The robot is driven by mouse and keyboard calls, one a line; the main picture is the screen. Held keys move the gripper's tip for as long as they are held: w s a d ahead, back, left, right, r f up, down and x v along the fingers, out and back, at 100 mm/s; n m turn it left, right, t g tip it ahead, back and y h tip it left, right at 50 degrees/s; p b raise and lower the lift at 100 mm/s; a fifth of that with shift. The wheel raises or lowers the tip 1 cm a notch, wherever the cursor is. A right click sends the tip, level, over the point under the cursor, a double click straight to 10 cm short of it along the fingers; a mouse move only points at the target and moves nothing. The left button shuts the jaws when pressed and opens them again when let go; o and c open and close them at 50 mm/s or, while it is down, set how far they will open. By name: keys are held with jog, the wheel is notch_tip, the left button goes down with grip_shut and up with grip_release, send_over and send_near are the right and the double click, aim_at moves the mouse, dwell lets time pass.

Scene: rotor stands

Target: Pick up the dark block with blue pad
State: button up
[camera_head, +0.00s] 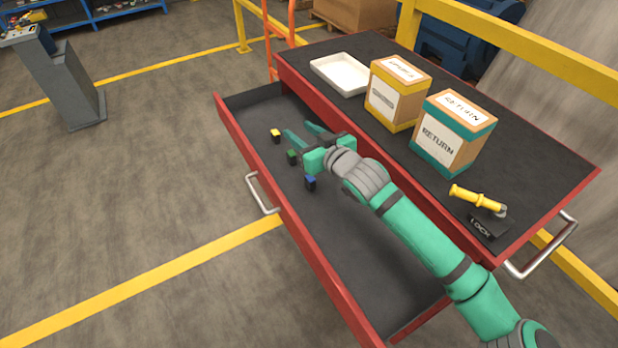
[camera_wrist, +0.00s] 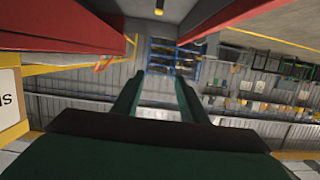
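The dark block with blue pad (camera_head: 310,183) sits in the open red drawer (camera_head: 345,232), below and slightly right of my gripper in the head view. My gripper (camera_head: 302,132) is over the far part of the drawer, its two green fingers apart and pointing to the upper left, with nothing seen between them. The fingers also show spread in the wrist view (camera_wrist: 158,98). A dark block with green pad (camera_head: 292,156) lies close to the gripper's base, and a dark block with yellow pad (camera_head: 276,135) lies further left.
The red cabinet top (camera_head: 545,165) right of the drawer holds a white tray (camera_head: 342,74), a yellow-trimmed box (camera_head: 396,95), a teal-trimmed return box (camera_head: 452,133) and a yellow-handled lock (camera_head: 483,208). The drawer's front wall (camera_head: 296,237) borders the blocks. The drawer's near part is bare.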

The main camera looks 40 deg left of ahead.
jog(key=h, duration=0.2)
send_near(313, 182)
jog(key=shift+w+a+g, duration=0.2)
jog(key=shift+a+g, duration=0.1)
jog(key=shift+a, duration=0.3)
jog(key=shift+f, duration=0.35)
jog(key=x, duration=0.3)
jog(key=shift+w+a+f, duration=0.1)
jog(key=shift+a+f, duration=0.1)
jog(key=shift+a, duration=0.1)
jog(key=shift+w+r+x, duration=0.1)
jog(key=shift+w+x, duration=0.05)
jog(key=shift+x, duration=1.5)
jog(key=shift+w+r+x, duration=0.1)
jog(key=shift+w+x, duration=0.05)
jog(key=shift+x, duration=1.45)
grip_shut()
